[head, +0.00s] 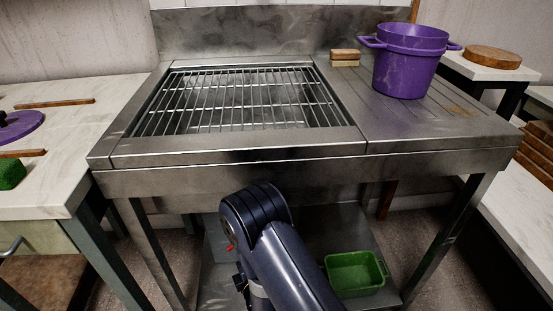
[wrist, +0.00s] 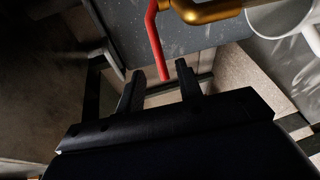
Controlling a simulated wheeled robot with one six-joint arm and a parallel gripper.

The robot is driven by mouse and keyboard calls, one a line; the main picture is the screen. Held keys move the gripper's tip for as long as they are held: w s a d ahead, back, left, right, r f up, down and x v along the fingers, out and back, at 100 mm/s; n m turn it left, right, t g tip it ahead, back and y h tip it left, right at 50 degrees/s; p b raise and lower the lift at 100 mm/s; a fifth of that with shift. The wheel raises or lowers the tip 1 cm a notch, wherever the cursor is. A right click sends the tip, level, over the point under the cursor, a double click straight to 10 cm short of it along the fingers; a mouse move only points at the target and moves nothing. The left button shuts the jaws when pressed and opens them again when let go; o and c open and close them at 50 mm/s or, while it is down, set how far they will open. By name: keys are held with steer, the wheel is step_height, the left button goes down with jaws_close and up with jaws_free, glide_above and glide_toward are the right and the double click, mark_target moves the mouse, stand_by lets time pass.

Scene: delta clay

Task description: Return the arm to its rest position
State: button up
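My gripper (wrist: 160,92) shows in the wrist view with its two dark fingers apart and nothing between them. Past the fingertips are a red bar (wrist: 156,40) and a brass-coloured pipe fitting (wrist: 208,11); I cannot tell how far off they are. In the head view my dark blue arm (head: 290,262) is folded in front of the steel sink unit (head: 240,155), below its top edge. The gripper itself cannot be made out in the head view.
A purple pot (head: 405,72) and a sponge or brush block (head: 345,57) stand on the unit's right side. A green basin (head: 355,273) sits on the lower shelf. A white worktop (head: 60,130) is at left, and another stands at right. A white pipe (wrist: 280,18) shows in the wrist view.

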steer(key=b+x, duration=0.1)
steer(key=x, duration=0.7)
steer(key=shift+w+a+h+b, duration=0.2)
steer(key=shift+w+h+b, duration=0.1)
steer(key=shift+b, duration=0.1)
steer(key=shift+d+f, duration=0.1)
steer(key=p+v, duration=0.3)
steer(key=v, duration=0.8)
steer(key=w+a+f+m+t+h+b, duration=0.1)
steer(key=w+a, duration=0.4)
steer(key=w, duration=0.5)
steer(key=shift+w+a+f+m+h+b, duration=0.15)
steer(key=shift+a+f+m+h+b, duration=0.25)
steer(key=shift+b, duration=0.3)
steer(key=shift+d+f, duration=0.15)
